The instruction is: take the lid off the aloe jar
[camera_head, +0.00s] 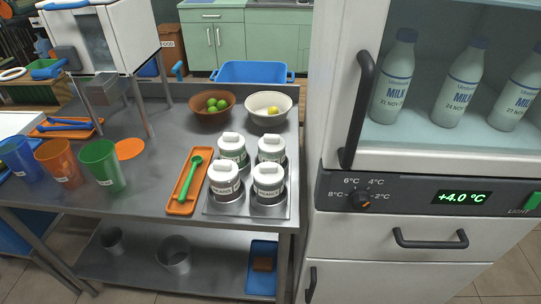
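Several jars with white, knobbed lids stand in a block on a metal tray (285,211) on the steel table: a back left jar (233,155), a back right jar (271,154), a front left jar (224,187) and a front right jar (268,193). All the lids appear seated on their jars. Each jar has a pale label, but the print is too small to read surely, so I cannot tell which is the aloe jar. My gripper is not in view.
An orange tray (179,208) with a green spoon (190,178) lies left of the jars. Bowls of limes (212,114) and lemon (268,119) stand behind. Coloured cups (103,165) are at left. A tall fridge (340,190) with a black handle (357,110) rises at right.

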